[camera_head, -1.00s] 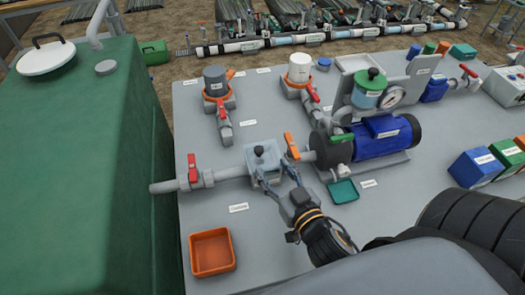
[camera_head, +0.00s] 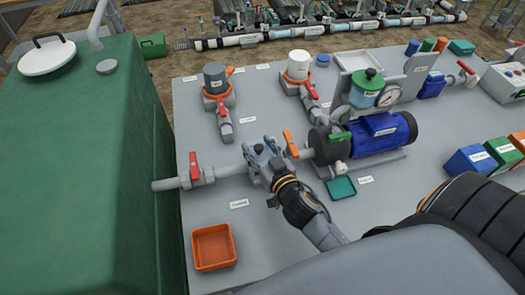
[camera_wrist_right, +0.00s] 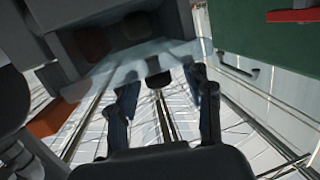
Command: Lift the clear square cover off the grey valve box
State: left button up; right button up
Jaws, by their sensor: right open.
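The grey valve box (camera_head: 249,154) sits in the pipe line on the grey skid in the head view, mostly hidden behind my right gripper (camera_head: 266,150). In the wrist view I see the box's grey wall (camera_wrist_right: 120,18) and the translucent clear cover (camera_wrist_right: 118,68), with a dark knob (camera_wrist_right: 157,77). My right gripper's fingers (camera_wrist_right: 163,92) are open and spread, with the knob between them near the tips. I cannot tell whether they touch it. My left gripper is not in view.
The orange handle (camera_head: 291,144) and the blue pump (camera_head: 380,134) stand close right of the gripper. A red-handled valve (camera_head: 194,167) is on the pipe to the left. An orange tray (camera_head: 213,247) and a green tray (camera_head: 341,188) lie nearer. The green tank (camera_head: 85,170) fills the left.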

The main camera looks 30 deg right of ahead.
jog(key=shift+c, duration=0.4)
grip_shut()
jog(key=shift+r, duration=0.1)
